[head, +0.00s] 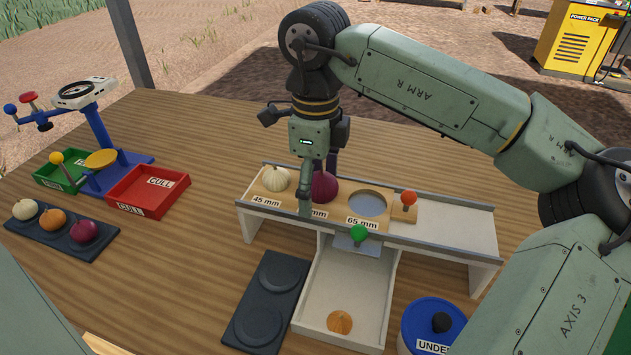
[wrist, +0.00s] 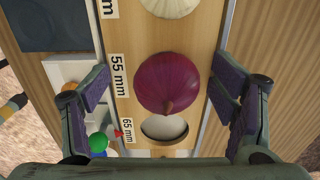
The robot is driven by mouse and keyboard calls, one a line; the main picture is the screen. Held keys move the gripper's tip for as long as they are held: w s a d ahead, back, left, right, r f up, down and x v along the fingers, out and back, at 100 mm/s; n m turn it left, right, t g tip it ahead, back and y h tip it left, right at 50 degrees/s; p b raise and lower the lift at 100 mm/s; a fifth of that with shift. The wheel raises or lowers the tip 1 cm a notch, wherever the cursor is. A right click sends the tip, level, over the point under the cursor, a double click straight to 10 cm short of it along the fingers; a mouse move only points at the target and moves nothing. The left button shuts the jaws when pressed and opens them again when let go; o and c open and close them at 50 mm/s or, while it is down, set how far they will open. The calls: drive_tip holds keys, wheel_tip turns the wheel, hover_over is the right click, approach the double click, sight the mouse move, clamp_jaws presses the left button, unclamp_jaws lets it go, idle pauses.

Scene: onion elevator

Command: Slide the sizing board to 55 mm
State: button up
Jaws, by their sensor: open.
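The wooden sizing board (head: 398,222) lies in a grey-railed track, its 65 mm hole (head: 367,203) roughly in line with the chute (head: 376,300). Its red knob (head: 408,199) stands at the right end. A purple onion (head: 325,186) sits at the 55 mm place and a white onion (head: 275,179) at the 45 mm place. My gripper (head: 318,182) points down over the board, partly hiding the 55 mm label. In the wrist view its open fingers stand on either side of the purple onion (wrist: 167,84), with visible gaps. The 65 mm hole (wrist: 165,128) looks empty.
A green knob (head: 359,234) stands at the chute's top, and an orange-brown disc (head: 340,322) lies in the chute. The red cull bin (head: 148,191), scale and onion tray (head: 62,231) stand left.

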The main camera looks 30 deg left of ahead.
drive_tip(key=c, duration=1.3)
drive_tip(key=o, duration=1.2)
drive_tip(key=shift+f, duration=0.1)
drive_tip(key=o, duration=0.7)
